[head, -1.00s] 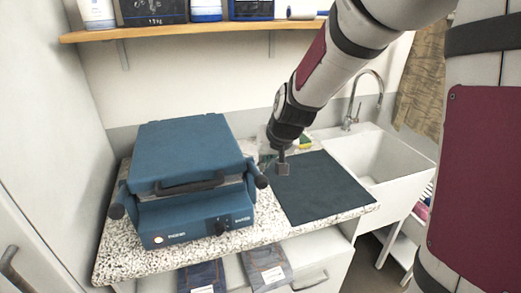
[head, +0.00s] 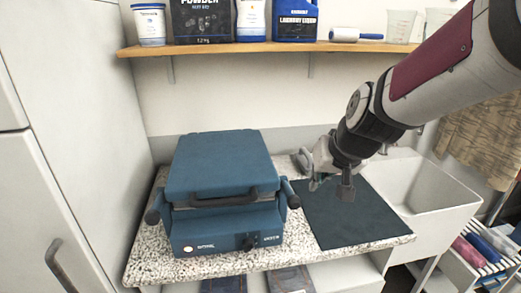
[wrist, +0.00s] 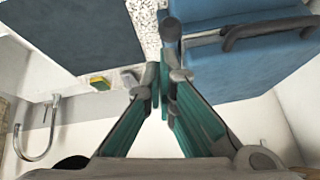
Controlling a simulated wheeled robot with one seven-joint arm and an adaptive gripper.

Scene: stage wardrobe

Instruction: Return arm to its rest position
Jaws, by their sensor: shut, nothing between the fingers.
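My gripper (head: 344,188) is shut and empty, above the dark mat near the right side of the blue press in the head view. In the wrist view its fingertips (wrist: 160,75) are close together with nothing between them. My arm reaches in from the upper right of the head view.
A blue press (head: 222,172) stands shut on the speckled counter (head: 150,262). A dark mat (head: 350,222) lies to its right, then a white sink (head: 440,190). A wooden shelf (head: 220,48) with bottles and tubs runs above. A tall pale cabinet (head: 60,150) stands left.

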